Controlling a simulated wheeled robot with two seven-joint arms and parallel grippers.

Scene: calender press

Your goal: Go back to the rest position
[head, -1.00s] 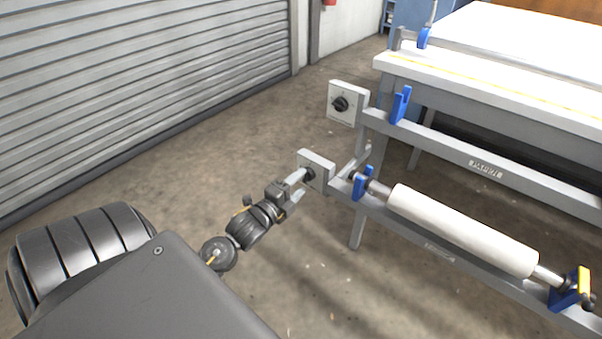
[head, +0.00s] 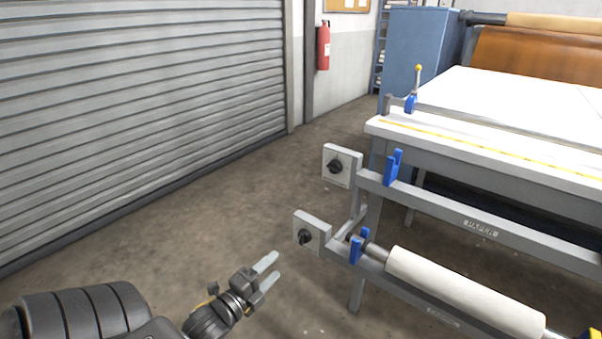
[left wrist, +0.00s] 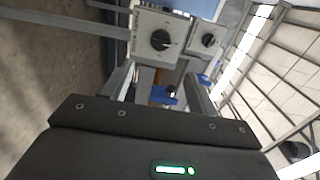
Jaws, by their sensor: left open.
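My left gripper (head: 266,272) is open and empty in the head view, with its two pale fingers apart. It is in free air to the lower left of the lower knob box (head: 312,232), clear of its black knob (head: 305,236). In the left wrist view the gripper's fingers (left wrist: 160,88) point toward the knob box (left wrist: 160,38), whose black knob (left wrist: 161,40) lies ahead of them. My right gripper is in neither view.
An upper knob box (head: 341,166) sits on the upper rail. Blue brackets (head: 357,246) hold a white roller (head: 462,290) on the lower rail. A white-topped press table (head: 500,105) stands right. A shutter door (head: 140,90) stands left; the floor between is clear.

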